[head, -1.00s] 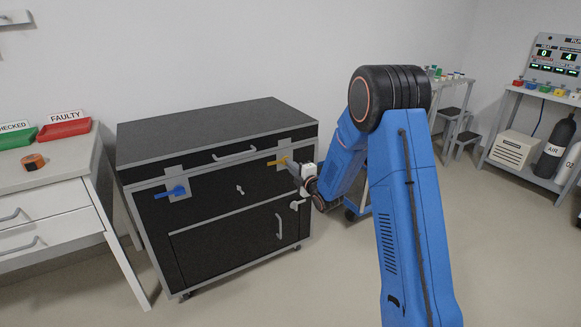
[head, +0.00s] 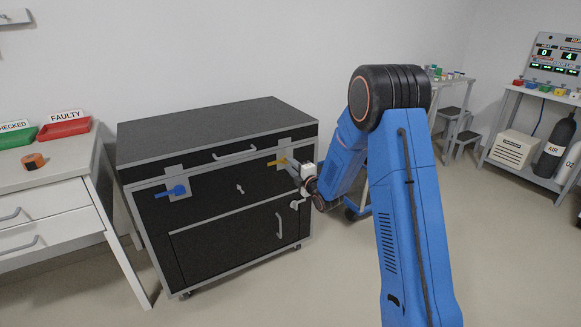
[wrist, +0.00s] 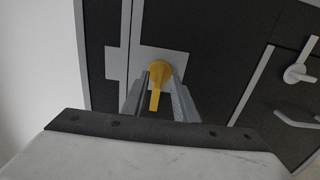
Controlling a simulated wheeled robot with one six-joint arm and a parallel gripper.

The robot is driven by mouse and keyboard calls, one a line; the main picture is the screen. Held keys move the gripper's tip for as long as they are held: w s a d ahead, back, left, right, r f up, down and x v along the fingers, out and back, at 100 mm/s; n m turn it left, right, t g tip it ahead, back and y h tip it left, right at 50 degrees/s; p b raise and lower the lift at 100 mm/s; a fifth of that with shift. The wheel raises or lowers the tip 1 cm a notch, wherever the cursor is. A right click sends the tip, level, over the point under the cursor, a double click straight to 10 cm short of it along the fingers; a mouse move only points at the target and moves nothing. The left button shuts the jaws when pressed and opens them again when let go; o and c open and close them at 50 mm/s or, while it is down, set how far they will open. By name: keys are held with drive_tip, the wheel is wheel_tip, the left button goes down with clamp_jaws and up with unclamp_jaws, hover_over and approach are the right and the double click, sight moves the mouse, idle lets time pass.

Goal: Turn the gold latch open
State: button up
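The gold latch (head: 279,161) is on a grey plate at the upper right of the black cabinet's front (head: 215,215). In the head view its lever points left, roughly level. In the wrist view the gold latch (wrist: 158,72) is in the middle, with its lever running down the picture between my two fingers. My gripper (head: 291,166) is right at the latch. In the wrist view my gripper (wrist: 157,95) is open, one finger on each side of the lever, with a gap showing. Contact with the lever cannot be made out.
A blue latch (head: 176,191) is at the cabinet's upper left. A white counter (head: 60,170) stands at left. The floor in front is clear.

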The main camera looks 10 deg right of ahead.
drive_tip(key=v, duration=1.7)
drive_tip(key=shift+s, duration=0.2)
drive_tip(key=shift+d+r, duration=0.1)
drive_tip(key=shift+r, duration=0.1)
